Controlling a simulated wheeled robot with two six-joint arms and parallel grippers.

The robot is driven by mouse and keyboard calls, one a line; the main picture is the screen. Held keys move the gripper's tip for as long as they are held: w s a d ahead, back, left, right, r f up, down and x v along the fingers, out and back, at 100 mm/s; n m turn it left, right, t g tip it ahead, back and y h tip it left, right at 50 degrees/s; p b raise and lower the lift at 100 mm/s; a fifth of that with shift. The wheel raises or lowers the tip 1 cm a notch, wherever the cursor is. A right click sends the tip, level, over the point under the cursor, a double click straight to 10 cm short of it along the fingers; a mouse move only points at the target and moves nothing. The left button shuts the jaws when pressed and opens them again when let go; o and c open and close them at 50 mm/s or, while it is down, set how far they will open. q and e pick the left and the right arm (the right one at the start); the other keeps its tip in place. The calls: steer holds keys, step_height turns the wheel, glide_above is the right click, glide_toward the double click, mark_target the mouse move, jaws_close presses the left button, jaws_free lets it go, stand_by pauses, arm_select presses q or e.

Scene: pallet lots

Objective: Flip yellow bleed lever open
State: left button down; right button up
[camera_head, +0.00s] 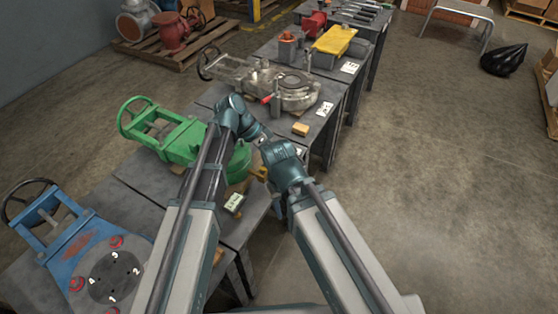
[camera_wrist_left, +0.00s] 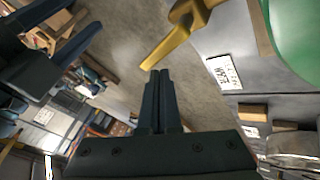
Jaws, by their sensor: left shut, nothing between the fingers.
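The yellow lever (camera_wrist_left: 166,48) shows large in the left wrist view, just beyond my left fingertips. It slants from a thicker yellow hub (camera_wrist_left: 190,14) at the top edge down to a thin free end. A small yellow part of it shows in the head view (camera_head: 258,173), beside the green valve (camera_head: 185,140). My left gripper (camera_wrist_left: 159,72) is shut and empty, its tips apart from and just below the lever. My right gripper (camera_wrist_left: 86,14) shows at the upper left of the left wrist view with its dark fingers spread. My arms hide both grippers in the head view.
A blue valve (camera_head: 80,250) stands on the near bench at left. A grey metal valve (camera_head: 285,90) with a red-tipped lever and a small yellow block (camera_head: 300,129) are on the bench beyond.

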arm_select(q)
steer(key=shift+a, duration=0.1)
steer(key=shift+a, duration=0.7)
steer(key=shift+r, duration=0.1)
arm_select(e)
steer(key=shift+r, duration=0.15)
